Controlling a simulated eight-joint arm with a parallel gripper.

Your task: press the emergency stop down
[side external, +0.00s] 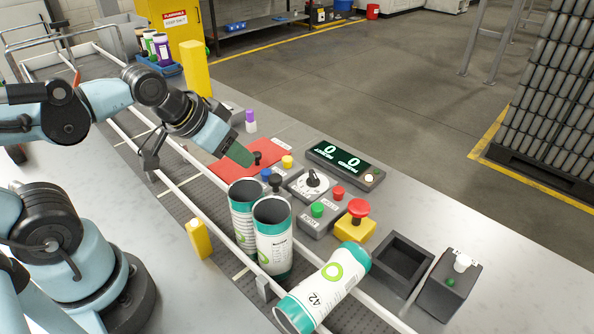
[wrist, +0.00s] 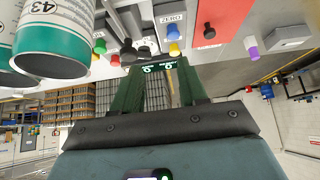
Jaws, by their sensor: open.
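The emergency stop (side external: 358,209), a red mushroom button on a yellow box, stands on the counter right of the conveyor in the side view. Its red cap appears raised above the box. My gripper (side external: 240,153) has green fingers and hangs over the red panel, up and left of the emergency stop and well apart from it. In the wrist view my gripper (wrist: 155,68) shows two separated fingers with nothing between them.
Two upright white-and-teal cans (side external: 272,236) and a tipped can (side external: 325,290) stand near the emergency stop. A control box with green and red buttons (side external: 318,210), a dial (side external: 312,179), a counter display (side external: 345,163) and a black open bin (side external: 401,262) surround it.

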